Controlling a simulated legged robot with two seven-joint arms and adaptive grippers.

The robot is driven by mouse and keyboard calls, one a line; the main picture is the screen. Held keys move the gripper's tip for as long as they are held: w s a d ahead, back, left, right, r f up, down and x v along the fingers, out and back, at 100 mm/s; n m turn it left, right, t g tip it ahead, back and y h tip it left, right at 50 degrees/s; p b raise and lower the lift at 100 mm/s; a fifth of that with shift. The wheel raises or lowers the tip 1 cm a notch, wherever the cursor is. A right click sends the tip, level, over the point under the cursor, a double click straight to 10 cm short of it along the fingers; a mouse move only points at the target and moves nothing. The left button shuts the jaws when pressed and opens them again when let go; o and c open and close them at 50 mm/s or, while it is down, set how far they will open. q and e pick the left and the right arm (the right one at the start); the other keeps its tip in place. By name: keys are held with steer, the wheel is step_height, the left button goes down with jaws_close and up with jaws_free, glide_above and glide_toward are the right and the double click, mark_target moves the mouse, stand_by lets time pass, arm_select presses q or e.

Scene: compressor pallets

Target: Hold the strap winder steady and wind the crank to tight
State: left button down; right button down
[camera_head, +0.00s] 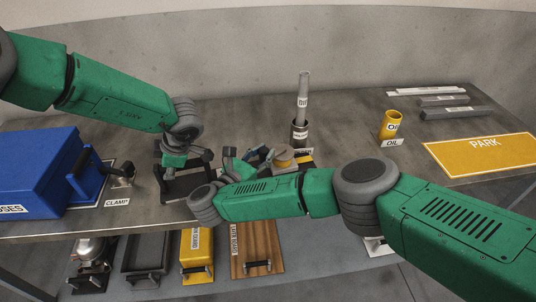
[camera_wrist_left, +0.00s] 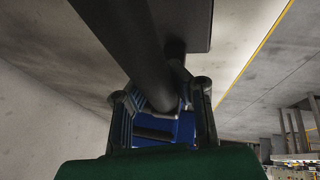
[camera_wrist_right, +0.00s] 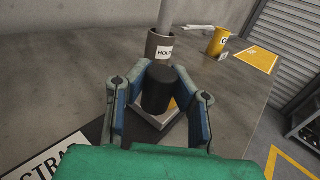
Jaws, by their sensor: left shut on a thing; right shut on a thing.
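The strap winder shows as a black frame (camera_head: 186,186) on the bench in the head view, partly covered by my arms. My left gripper (camera_head: 178,162) is at its upper left part. In the left wrist view my left gripper (camera_wrist_left: 163,98) is shut around a thick dark bar (camera_wrist_left: 148,55). My right gripper (camera_head: 254,158) is right of the frame, partly hidden by its own arm. In the right wrist view my right gripper (camera_wrist_right: 160,92) is shut on an upright black crank knob (camera_wrist_right: 158,88). A pale plate lies below the knob. The strap itself is not clearly visible.
A blue case (camera_head: 38,165) and a CLAMP plate (camera_head: 118,190) are at left. A holder with a grey rod (camera_head: 303,95) stands just beyond the right gripper. A yellow oil cup (camera_head: 390,124), grey bars and a yellow PARK mat (camera_head: 484,154) are at right. Handled boxes sit below the bench edge.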

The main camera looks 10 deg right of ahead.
steer(key=shift+w+a+m+g+h, duration=0.2)
steer(key=shift+a+m+g+h, duration=0.2)
steer(key=shift+g, duration=0.1)
steer(key=shift+a, duration=0.1)
steer(key=c, duration=1.3)
jaws_free()
steer(key=shift+d, duration=0.3)
